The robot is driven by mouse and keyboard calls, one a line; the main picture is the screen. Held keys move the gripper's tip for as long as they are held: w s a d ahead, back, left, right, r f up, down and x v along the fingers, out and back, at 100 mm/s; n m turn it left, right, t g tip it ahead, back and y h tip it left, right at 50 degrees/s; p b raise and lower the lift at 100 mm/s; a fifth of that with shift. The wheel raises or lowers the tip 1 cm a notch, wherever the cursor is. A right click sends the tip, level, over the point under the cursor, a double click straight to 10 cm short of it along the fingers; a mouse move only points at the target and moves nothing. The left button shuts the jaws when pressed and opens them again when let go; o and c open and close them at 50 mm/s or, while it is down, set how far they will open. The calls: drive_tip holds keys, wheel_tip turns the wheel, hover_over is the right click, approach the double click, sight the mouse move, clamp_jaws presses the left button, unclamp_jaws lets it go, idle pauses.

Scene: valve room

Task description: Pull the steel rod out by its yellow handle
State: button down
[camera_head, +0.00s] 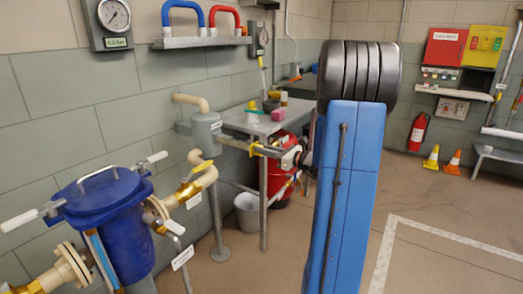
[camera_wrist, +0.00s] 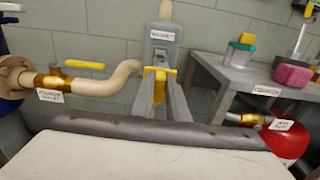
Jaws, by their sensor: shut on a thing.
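The yellow handle (camera_head: 253,149) is at the tips of my gripper (camera_head: 262,151), in front of a grey cylinder (camera_head: 207,130) on the wall pipe. In the wrist view the yellow handle (camera_wrist: 160,72) sits between the two grey fingers of my gripper (camera_wrist: 160,86), which are shut on it. A short grey length (camera_head: 236,143) shows between cylinder and handle and looks like the steel rod. In the wrist view the rod is hidden behind the handle, and the labelled grey cylinder (camera_wrist: 162,48) stands behind it.
A grey table (camera_head: 285,118) with small items stands right of the cylinder, close to the fingers. A red tank (camera_head: 278,180) and a bucket (camera_head: 248,211) are below. A blue vessel (camera_head: 115,225) and a brass valve (camera_head: 188,190) are left. Open floor lies on the right.

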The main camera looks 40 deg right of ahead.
drive_tip(key=c, duration=1.7)
unclamp_jaws()
drive_tip(key=v, duration=1.7)
drive_tip(key=shift+s, duration=0.15)
